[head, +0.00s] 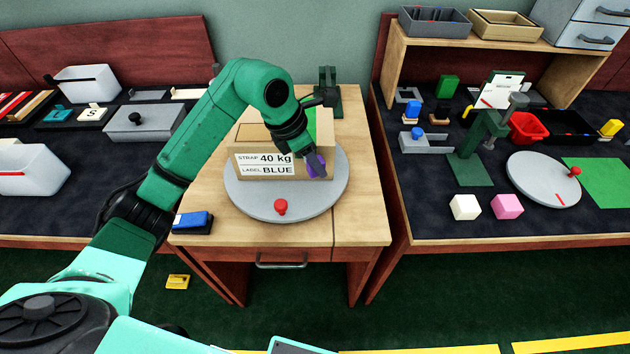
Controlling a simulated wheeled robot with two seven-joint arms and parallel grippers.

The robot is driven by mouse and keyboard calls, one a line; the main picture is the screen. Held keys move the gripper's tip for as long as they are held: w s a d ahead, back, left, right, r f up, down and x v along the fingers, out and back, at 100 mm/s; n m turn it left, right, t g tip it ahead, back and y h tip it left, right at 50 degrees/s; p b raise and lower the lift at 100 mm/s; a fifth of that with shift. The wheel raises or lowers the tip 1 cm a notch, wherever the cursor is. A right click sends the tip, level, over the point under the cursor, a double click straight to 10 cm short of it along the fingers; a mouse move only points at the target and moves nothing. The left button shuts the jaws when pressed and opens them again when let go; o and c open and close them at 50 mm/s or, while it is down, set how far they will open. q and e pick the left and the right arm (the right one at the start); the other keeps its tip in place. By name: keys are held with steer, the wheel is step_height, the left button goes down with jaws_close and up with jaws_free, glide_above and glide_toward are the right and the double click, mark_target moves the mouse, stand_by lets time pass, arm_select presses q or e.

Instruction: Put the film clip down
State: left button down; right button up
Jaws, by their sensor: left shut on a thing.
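My left gripper (316,164) is at the right front side of a cardboard box (245,134) and is shut on a small purple thing, likely the film clip (316,166). The clip is by the box's right front edge; whether it touches the box I cannot tell. The box carries a label reading "STRAP 40 kg" and "LABEL BLUE". It stands on a round grey turntable (250,206) with a red knob (281,207). My left forearm covers part of the box. My right gripper is not in view.
The turntable is on a wooden table (355,229) with a blue block-like tool (193,221) at its front left corner. A dark green stand (329,90) is behind the box. The right bench holds a second turntable (545,178) and several small items. The table's front right is clear.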

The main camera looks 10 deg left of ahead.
mark_target(320, 191)
arm_select(q)
step_height(320, 191, down, 7)
steer(key=shift+r, duration=0.1)
steer(key=shift+f, duration=0.4)
steer(key=c, duration=0.8)
jaws_free()
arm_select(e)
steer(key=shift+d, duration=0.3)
arm_select(q)
steer(key=shift+r, duration=0.25)
steer(key=v, duration=1.2)
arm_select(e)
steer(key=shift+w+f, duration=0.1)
